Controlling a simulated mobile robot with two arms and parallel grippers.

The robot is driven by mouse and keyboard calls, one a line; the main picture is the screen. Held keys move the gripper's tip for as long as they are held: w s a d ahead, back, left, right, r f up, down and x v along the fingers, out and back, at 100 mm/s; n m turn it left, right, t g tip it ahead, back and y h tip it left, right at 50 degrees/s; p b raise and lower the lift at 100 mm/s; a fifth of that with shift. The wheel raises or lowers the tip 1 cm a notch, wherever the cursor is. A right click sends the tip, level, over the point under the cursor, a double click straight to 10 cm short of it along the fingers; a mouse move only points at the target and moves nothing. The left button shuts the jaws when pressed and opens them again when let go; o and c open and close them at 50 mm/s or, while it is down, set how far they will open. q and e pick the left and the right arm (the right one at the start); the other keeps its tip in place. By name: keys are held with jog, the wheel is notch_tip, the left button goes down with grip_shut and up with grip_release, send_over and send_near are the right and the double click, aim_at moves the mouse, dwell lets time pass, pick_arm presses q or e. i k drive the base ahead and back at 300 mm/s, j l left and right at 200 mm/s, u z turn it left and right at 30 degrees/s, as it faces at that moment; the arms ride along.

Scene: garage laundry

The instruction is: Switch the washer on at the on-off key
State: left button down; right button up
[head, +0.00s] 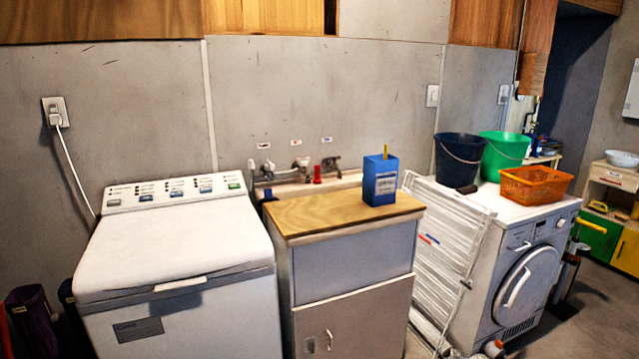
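The top-loading washer (178,245) stands at the left against the concrete wall, with its white lid closed. Its control panel (130,202) runs along the back of the top. The panel carries a row of several small keys with printed labels above them. A green-marked key (234,186) sits at the right end of the row; the others look grey-blue. The labels are too small to read, so I cannot tell which key is the on-off key. No lit lamp can be made out. Neither of my grippers is in view.
A cabinet with a wooden top (330,215) and a blue box (380,180) stands close right of the washer. A folded white drying rack (445,240) leans by a front-loading machine (520,265) holding buckets and an orange basket (536,184). Space above the washer is clear.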

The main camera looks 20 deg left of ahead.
aim_at(117, 202)
jog(key=u, duration=1.3)
